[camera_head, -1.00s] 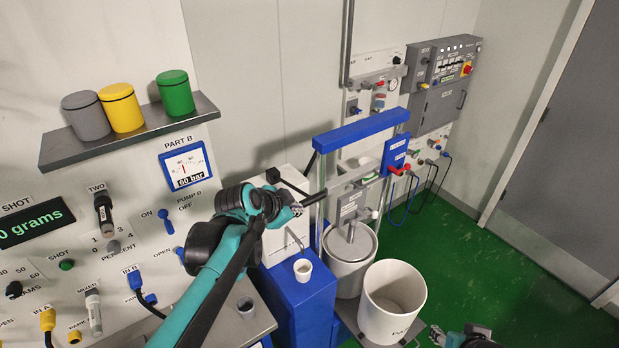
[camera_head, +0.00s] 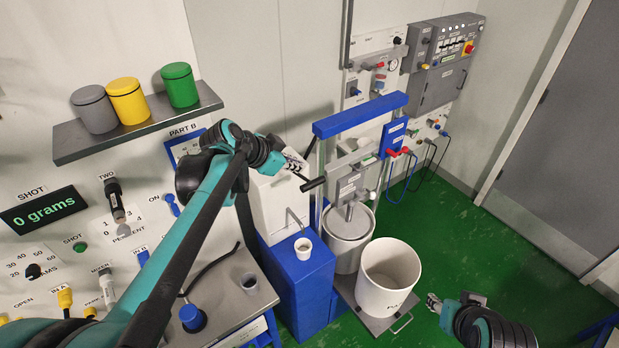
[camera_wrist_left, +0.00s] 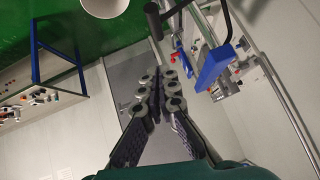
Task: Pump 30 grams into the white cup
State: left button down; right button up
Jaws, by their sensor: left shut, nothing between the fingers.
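The small white cup (camera_head: 303,248) stands upright on the blue cabinet (camera_head: 300,290), under a thin bent spout (camera_head: 295,218). Its contents cannot be made out. My left gripper (camera_head: 298,167) is shut and empty, above and behind the cup, close to a black-ended lever handle (camera_head: 313,184). In the left wrist view the shut fingers (camera_wrist_left: 153,75) meet below a dark handle (camera_wrist_left: 153,18); I see no clear contact. The SHOT display (camera_head: 44,207) reads 0 grams. My right gripper (camera_head: 437,302) is at the lower right, away from the cup; its opening is unclear.
A blue-topped press frame (camera_head: 360,115) stands over a grey drum (camera_head: 350,240). A large white bucket (camera_head: 388,280) stands in front of it. Green floor (camera_head: 465,235) is clear at right.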

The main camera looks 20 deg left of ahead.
pick_arm(q)
send_over(316, 181)
jog(key=s, duration=0.3)
notch_tip(316, 181, down, 5)
jog(key=f, duration=0.1)
jog(key=a+f+p, duration=0.1)
jog(key=shift+w+f, duration=0.3)
jog(key=shift+f, duration=0.05)
jog(key=shift+a+f, duration=0.1)
jog(key=shift+f, duration=0.7)
jog(key=shift+f, duration=0.1)
notch_tip(316, 181, down, 19)
jog(key=s+d+m+t+y+b, duration=0.1)
jog(key=m+t+y+b, duration=0.2)
jog(key=b, duration=1.7)
jog(key=shift+f+t+y+b, duration=0.2)
jog(key=shift+t+y+b, duration=0.2)
jog(key=shift+t, duration=0.1)
jog(key=shift+r, duration=0.1)
